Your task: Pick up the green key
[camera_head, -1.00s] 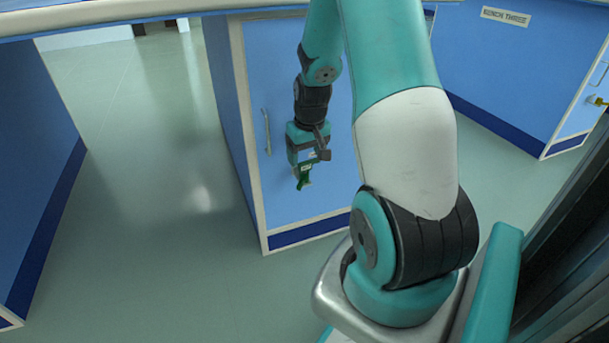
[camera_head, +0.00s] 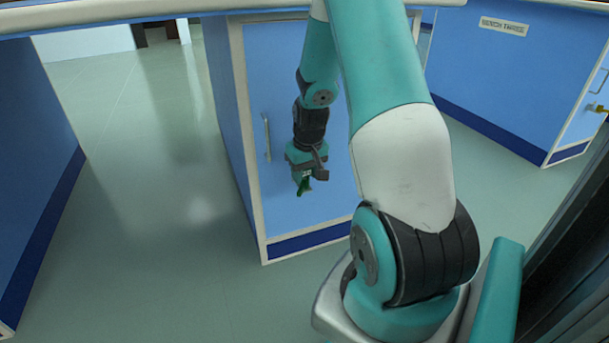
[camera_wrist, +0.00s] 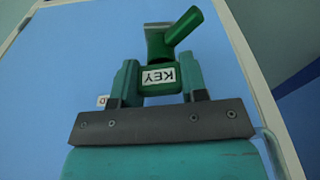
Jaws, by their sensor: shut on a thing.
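The green key (camera_wrist: 157,50) is between the two fingers of my gripper (camera_wrist: 158,88) in the wrist view, with a white label reading KEY on its body. A green bar sticks up from it at an angle, and a grey piece shows beside that. In the head view my gripper (camera_head: 305,174) hangs in front of a blue cabinet door, shut on the key (camera_head: 304,186), which shows small and dark green below the fingers. The key is held in the air, clear of the floor.
The blue cabinet (camera_head: 350,214) has a pale frame and an upright metal handle (camera_head: 266,138) left of my gripper. Another blue bench front (camera_head: 28,160) stands at the left. A blue bench (camera_head: 470,90) with a sign is at the right. Floor (camera_head: 150,230) between the left bench and cabinet is clear.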

